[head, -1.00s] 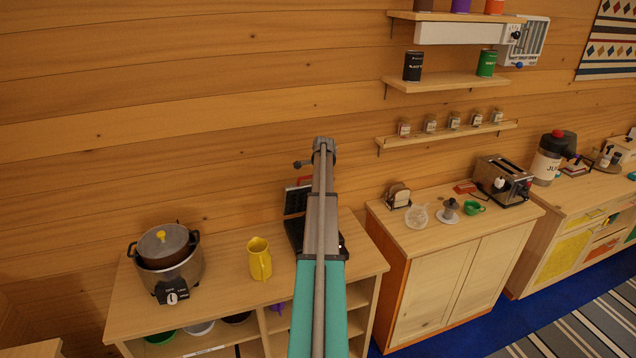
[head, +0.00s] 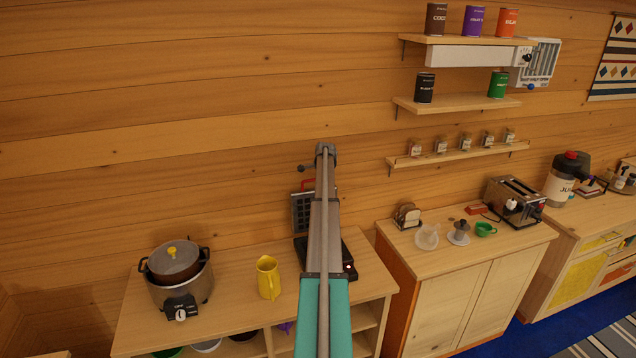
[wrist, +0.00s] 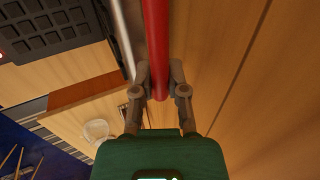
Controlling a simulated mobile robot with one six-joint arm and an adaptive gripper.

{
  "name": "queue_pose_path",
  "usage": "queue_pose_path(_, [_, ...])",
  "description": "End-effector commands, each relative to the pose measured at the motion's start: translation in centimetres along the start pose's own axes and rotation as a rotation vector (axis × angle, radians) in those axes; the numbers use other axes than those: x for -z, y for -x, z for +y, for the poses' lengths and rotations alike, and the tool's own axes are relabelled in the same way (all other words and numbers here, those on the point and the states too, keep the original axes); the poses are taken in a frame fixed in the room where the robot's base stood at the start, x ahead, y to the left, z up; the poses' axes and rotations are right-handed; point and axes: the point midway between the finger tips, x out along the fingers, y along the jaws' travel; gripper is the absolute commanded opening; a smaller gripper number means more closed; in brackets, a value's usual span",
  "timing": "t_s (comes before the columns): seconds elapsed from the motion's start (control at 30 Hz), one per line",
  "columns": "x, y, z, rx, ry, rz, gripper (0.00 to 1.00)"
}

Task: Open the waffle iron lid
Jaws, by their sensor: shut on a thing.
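The waffle iron stands on the wooden counter in the head view, partly hidden behind my arm. Its dark base (head: 342,255) lies flat with a small light at the front right. Its lid (head: 301,212) stands raised, roughly upright, with its grid side showing. The red handle (head: 307,184) is at the lid's top edge; it also runs as a red bar down the wrist view (wrist: 156,40). My gripper (wrist: 159,84) is shut around this bar. In the head view my arm hides the gripper. A dark grid plate (wrist: 45,25) shows at the wrist view's upper left.
A yellow pitcher (head: 268,278) stands just left of the waffle iron, and a cooker (head: 180,277) farther left. The log wall (head: 200,120) is close behind. To the right, a separate cabinet (head: 470,258) holds a toaster (head: 513,203) and cups.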

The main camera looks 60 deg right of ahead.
Motion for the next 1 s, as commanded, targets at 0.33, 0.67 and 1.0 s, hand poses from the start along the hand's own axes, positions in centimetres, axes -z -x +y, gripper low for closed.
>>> queue_pose_path(0.33, [-0.07,0.01,-0.01,0.0,0.001,0.0,0.54])
queue_pose_path(0.67, [-0.2,0.0,-0.02,0.0,0.001,-0.001,0.54])
queue_pose_path(1.0, [-0.2,0.0,-0.01,0.0,0.001,-0.002,0.54])
